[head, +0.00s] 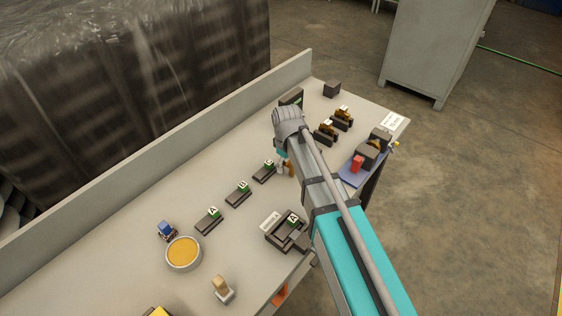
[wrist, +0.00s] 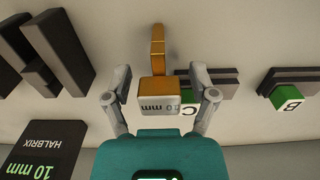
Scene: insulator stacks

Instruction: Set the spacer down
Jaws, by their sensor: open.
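The spacer (wrist: 157,90) is an orange piece with a white end face printed "mm"; a narrower orange part (wrist: 157,48) extends beyond it. It is between the spread fingers of my gripper (wrist: 160,78) in the wrist view, with gaps showing at both sides. In the head view my gripper (head: 283,160) is over the middle of the table, largely hidden by my arm, and a bit of the orange spacer (head: 290,170) shows beside it. I cannot tell whether the spacer's base rests fully on the table.
Dark stands with green-and-white lettered blocks, C (wrist: 188,110) and B (wrist: 291,104), are to the right in the wrist view. A dark "HALBRIX 10 mm" sign (wrist: 40,155) and dark slotted blocks (wrist: 45,50) are left. A round orange-filled dish (head: 184,252) stands nearer the front.

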